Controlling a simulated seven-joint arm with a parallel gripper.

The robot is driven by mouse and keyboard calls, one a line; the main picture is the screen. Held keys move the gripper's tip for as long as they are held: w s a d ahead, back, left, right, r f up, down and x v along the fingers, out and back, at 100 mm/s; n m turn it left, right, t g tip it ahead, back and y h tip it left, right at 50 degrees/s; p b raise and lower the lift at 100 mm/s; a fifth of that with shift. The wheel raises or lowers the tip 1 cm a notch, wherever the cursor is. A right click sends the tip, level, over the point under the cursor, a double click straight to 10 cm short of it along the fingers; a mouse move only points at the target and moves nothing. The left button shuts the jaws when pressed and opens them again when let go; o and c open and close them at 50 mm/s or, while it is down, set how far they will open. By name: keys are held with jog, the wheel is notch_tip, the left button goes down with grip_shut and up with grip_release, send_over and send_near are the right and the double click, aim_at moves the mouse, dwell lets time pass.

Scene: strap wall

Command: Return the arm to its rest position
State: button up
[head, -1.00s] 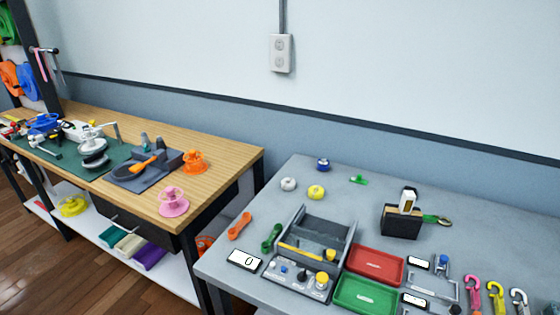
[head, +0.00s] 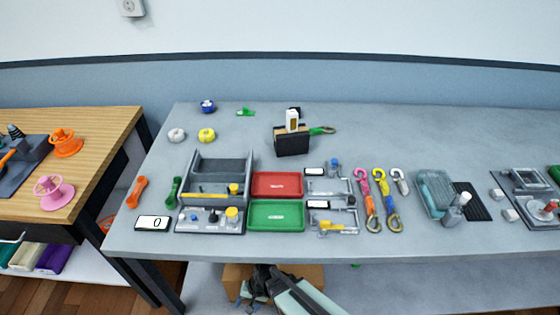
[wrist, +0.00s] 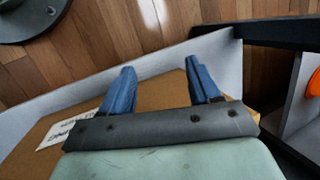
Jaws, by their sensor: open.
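My gripper (wrist: 158,66) shows in the wrist view with two blue fingers apart and nothing between them. It points down past a brown cardboard box (wrist: 60,131) toward the wooden floor (wrist: 150,30). In the head view part of my arm shows at the bottom middle, in front of the grey table (head: 400,140) and below its top. The fingertips are too small there to make out. The arm is clear of the things on the table top.
The table holds a grey tray unit (head: 218,165), a red tray (head: 278,184), a green tray (head: 277,216), several hooks and a black holder (head: 291,141). A lower shelf (head: 400,285) with the cardboard box (head: 305,273) is near my arm. A wooden bench (head: 95,125) stands left.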

jog(key=s+d+g+h, duration=0.1)
jog(key=s+d, duration=0.3)
jog(key=d, duration=0.5)
jog(key=s+d+f+g+h, duration=0.1)
jog(key=s+d, duration=0.3)
jog(key=d, duration=0.6)
jog(key=s+d+g+h, duration=0.1)
jog(key=s+d, duration=0.3)
jog(key=d, duration=0.5)
jog(key=shift+d+f+n+g+h, duration=0.3)
jog(key=shift+d+g+h, duration=0.1)
jog(key=shift+g, duration=0.3)
jog(key=shift+s, duration=0.1)
